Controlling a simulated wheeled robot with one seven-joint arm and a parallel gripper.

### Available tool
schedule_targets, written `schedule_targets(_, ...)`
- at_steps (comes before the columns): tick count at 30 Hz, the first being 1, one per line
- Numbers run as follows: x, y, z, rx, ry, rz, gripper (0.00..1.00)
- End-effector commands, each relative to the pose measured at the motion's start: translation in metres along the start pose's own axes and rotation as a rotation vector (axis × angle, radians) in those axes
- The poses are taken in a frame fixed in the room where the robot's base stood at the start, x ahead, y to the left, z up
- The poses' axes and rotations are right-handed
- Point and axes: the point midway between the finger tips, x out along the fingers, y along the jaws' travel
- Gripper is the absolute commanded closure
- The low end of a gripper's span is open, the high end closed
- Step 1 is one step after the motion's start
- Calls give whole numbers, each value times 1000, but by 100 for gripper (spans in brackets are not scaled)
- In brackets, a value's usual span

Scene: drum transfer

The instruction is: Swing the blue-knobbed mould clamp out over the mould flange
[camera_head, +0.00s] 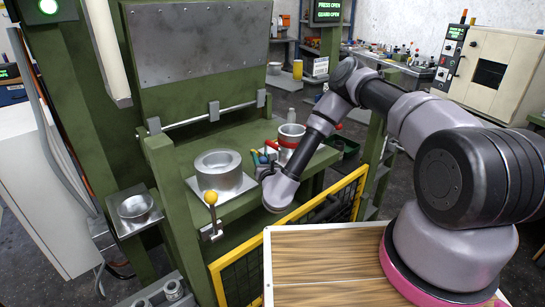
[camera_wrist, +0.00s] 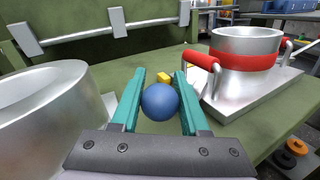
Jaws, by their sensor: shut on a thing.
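My gripper (camera_head: 262,158) reaches over the green press bed between two silver metal parts. In the wrist view its teal fingers (camera_wrist: 160,85) stand on either side of the round blue knob (camera_wrist: 160,103) and hold it. A small yellow piece (camera_wrist: 165,77) shows just beyond the knob; the rest of the clamp is hidden. A thick silver ring, the mould (camera_head: 218,167), sits on a square plate to the left; its rim also shows at left in the wrist view (camera_wrist: 45,115). I cannot tell whether the clamp lies over its flange.
A silver drum with a red band (camera_head: 291,138) and red handles stands on a plate to the right, close to my fingers. A yellow-knobbed lever (camera_head: 211,199) stands at the bed's front. A yellow-framed guard (camera_head: 290,218) runs in front, below my arm. A silver bowl (camera_head: 136,206) sits at left.

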Motion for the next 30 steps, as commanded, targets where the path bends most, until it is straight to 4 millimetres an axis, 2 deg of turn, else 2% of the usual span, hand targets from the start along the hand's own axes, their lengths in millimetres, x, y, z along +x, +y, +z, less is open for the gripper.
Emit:
schedule_targets(1, -3, 8, -5, 3, 8, 5, 100)
schedule_targets(5, -3, 14, -6, 1, 6, -2, 100)
schedule_targets(17, -3, 15, -6, 2, 5, -4, 100)
schedule_targets(18, -3, 15, -6, 2, 5, -4, 40)
schedule_targets(19, -3, 15, -6, 2, 5, -5, 29)
schedule_targets(30, 0, 12, -3, 1, -1, -9, 27)
